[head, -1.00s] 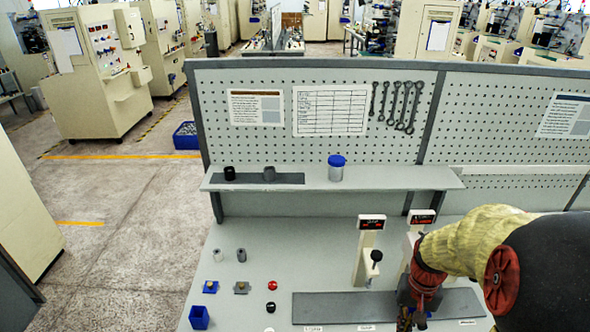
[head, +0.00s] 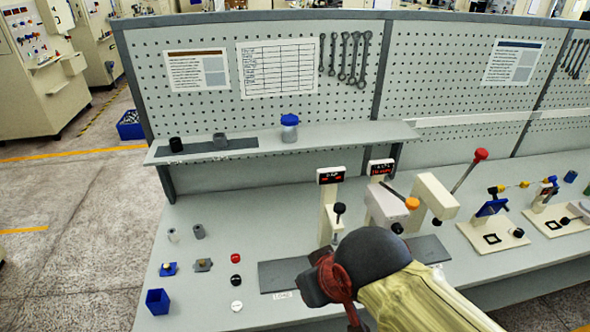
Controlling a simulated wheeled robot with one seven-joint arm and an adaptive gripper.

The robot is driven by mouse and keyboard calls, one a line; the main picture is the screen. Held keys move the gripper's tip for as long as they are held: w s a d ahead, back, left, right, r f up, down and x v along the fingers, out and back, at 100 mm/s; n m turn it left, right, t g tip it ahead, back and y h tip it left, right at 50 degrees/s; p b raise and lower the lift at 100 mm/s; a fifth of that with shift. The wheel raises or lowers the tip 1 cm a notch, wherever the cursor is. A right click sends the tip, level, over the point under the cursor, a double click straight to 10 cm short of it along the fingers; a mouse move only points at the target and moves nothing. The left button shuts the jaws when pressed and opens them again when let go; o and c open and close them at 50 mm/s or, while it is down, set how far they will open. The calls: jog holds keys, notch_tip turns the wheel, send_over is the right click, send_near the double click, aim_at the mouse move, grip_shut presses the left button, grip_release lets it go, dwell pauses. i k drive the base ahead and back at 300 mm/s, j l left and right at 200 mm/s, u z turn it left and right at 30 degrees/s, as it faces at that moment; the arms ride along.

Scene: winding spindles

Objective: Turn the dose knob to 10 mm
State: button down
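On the bench, a cream stand with a red-digit display (head: 331,175) carries a black knob (head: 340,208). Beside it, a second device with a display (head: 381,167) has an orange knob (head: 412,203) and a small black knob (head: 397,228). I cannot tell which of these is the dose knob, and the display digits are too small to read. My arm reaches in from the lower right. Its dark and red end (head: 330,282) is in front of the stands, apart from the knobs as far as I can see. My fingers are hidden or too unclear to judge.
A red-tipped lever (head: 480,155) rises at the second device's right. Red (head: 236,258), black (head: 235,283) and white (head: 237,306) buttons lie left of my arm, near a blue bin (head: 158,301). A shelf (head: 350,141) overhangs the back. Further fixtures (head: 492,229) stand at right.

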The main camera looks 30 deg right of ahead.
aim_at(397, 227)
jog(key=l+z, duration=0.2)
jog(key=z, duration=0.15)
jog(key=l+z, duration=0.2)
jog(key=z, duration=0.15)
jog(key=l+z, duration=0.2)
jog(key=z, duration=0.15)
